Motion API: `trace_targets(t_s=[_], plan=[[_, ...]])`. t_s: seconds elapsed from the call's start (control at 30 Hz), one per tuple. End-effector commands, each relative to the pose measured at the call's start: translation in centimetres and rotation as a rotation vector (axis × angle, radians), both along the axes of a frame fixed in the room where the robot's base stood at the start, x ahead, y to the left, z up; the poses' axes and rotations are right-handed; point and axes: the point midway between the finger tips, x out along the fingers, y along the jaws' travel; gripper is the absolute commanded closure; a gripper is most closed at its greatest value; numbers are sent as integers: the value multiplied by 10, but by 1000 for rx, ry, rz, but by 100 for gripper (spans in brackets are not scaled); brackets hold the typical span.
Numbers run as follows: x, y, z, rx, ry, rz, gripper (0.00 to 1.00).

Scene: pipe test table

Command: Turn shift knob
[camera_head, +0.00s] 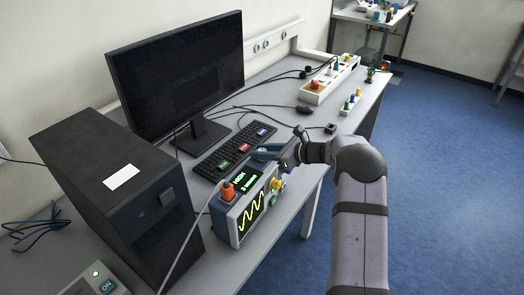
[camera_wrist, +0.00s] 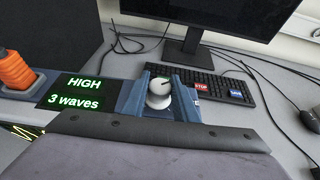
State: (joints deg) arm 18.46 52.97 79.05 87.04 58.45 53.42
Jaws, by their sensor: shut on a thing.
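In the head view my gripper (camera_head: 264,152) is over the top of the test device (camera_head: 237,234), and the knob cannot be made out there. The device's display (camera_wrist: 76,92) reads "HIGH" and "3 waves". Its front screen (camera_head: 252,215) shows a yellow wave.
An orange plug (camera_head: 227,191) with a cable stands on the device's left end. A yellow knob (camera_head: 276,184) sits on its front. The keyboard (camera_head: 222,157), monitor (camera_head: 180,75) and black computer case (camera_head: 115,190) are close by. A mouse (camera_head: 304,109) lies farther back.

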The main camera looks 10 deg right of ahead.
Motion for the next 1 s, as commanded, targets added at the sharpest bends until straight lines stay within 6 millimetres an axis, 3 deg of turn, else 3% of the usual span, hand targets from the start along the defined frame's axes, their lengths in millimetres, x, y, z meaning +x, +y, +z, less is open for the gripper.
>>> trace_targets(t_s=[0.5, 1.0], plan=[[0, -1, -2, -1, 0, 242, 96], [-1, 0, -1, 0, 1, 349, 96]])
